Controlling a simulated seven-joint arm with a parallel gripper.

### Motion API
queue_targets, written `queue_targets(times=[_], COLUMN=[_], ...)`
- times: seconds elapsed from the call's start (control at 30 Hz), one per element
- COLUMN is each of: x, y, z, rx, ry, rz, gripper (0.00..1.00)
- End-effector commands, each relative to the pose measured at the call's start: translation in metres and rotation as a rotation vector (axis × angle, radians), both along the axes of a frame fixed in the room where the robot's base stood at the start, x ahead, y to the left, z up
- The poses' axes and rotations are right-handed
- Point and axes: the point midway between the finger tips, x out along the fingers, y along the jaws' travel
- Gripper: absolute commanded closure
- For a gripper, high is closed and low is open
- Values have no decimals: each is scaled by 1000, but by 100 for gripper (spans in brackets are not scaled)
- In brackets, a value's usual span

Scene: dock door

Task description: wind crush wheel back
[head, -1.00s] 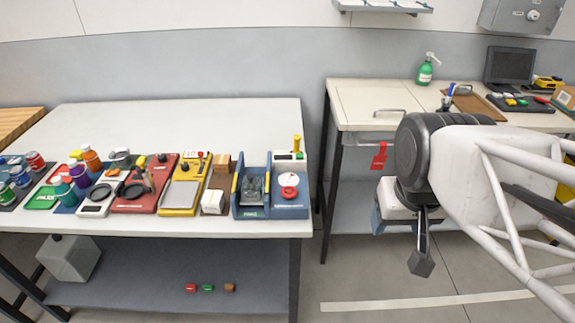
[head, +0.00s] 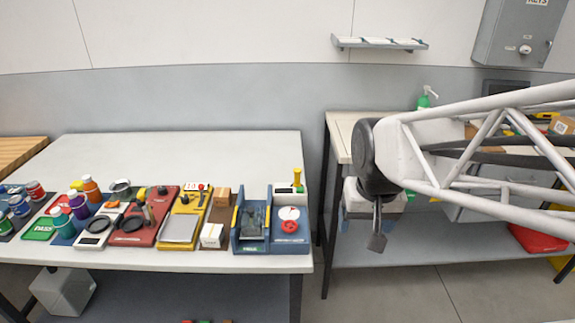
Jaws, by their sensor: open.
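A blue crushing fixture (head: 252,226) stands at the right front end of the left bench. Its right part carries a red wheel (head: 290,226) below a round white disc (head: 289,213). The wheel is small here, and its turn position cannot be told. My gripper (head: 375,226) hangs in the air right of the bench end, well apart from the wheel, fingers pointing down. It is open and holds nothing I can see; one dark finger shows clearly.
Left of the fixture stand cartons (head: 212,235), a yellow tray device (head: 182,227), a red device (head: 147,220), and several bottles and cans. A yellow-topped post (head: 297,180) rises just behind the wheel. The back of the left bench (head: 200,155) is clear. A second bench lies behind my arm.

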Motion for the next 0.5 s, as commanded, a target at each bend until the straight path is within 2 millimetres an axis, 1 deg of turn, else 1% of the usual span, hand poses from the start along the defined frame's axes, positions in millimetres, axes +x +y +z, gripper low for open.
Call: queue_targets(times=[0.03,0.1,0.33,0.5], x=[10,22,62,90], y=[4,11,33,51], z=[-3,-6,-20,-33], rx=[1,2,5,5], ry=[10,20,50,73], rz=[1,-1,-2,-5], gripper=[24,24,24,24])
